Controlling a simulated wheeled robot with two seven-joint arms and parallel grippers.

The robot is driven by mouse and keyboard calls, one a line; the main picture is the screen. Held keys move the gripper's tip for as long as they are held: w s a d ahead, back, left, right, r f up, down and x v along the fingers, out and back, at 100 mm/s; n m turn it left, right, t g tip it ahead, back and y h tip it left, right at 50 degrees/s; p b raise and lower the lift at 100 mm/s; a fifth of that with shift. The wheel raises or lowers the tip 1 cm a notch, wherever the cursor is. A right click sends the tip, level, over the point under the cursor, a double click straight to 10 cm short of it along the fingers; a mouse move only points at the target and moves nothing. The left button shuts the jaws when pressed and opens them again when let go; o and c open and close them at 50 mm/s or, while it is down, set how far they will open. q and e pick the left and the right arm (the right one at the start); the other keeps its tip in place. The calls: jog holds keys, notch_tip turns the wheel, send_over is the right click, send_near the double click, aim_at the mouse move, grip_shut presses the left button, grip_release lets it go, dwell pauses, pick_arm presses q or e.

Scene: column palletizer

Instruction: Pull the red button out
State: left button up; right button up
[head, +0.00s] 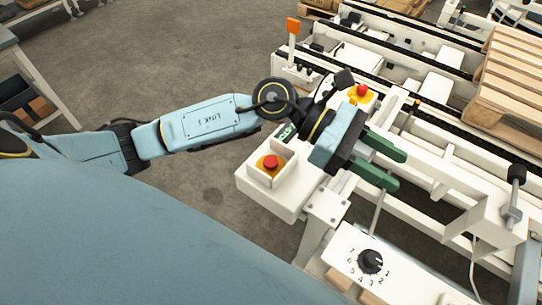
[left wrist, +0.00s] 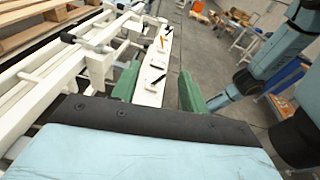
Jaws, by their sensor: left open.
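Two red buttons show in the head view. The nearer red button (head: 270,162) sits on an orange base inside a small white box, left of my left gripper (head: 398,170). The farther red button (head: 361,90) sits on a yellow base, beyond my left gripper. My left gripper's green fingers are spread apart with nothing held between them, pointing right over the white frame. The left wrist view shows the open fingers (left wrist: 158,70) with a white panel behind the gap; I see no red button there. My right gripper is not in view.
A white panel with a black numbered dial (head: 370,261) is at the lower right. White conveyor rails (head: 440,165) run behind the gripper. A wooden pallet (head: 510,75) lies at the upper right. An orange-topped post (head: 292,27) stands at the back.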

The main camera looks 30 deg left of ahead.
pick_arm(q)
jog(key=w+a+f+m+g+y, duration=0.1)
jog(key=w+a+f+m+y, duration=0.1)
jog(key=a+f+m+y, duration=0.4)
jog(key=m+y, duration=0.1)
jog(key=y, duration=0.9)
send_over(271, 161)
notch_tip(271, 161, down, 4)
jog(key=shift+t, duration=0.4)
notch_tip(271, 161, down, 12)
jog(key=shift+r+b, duration=0.25)
jog(key=shift+b, duration=0.4)
jog(key=shift+f, duration=0.5)
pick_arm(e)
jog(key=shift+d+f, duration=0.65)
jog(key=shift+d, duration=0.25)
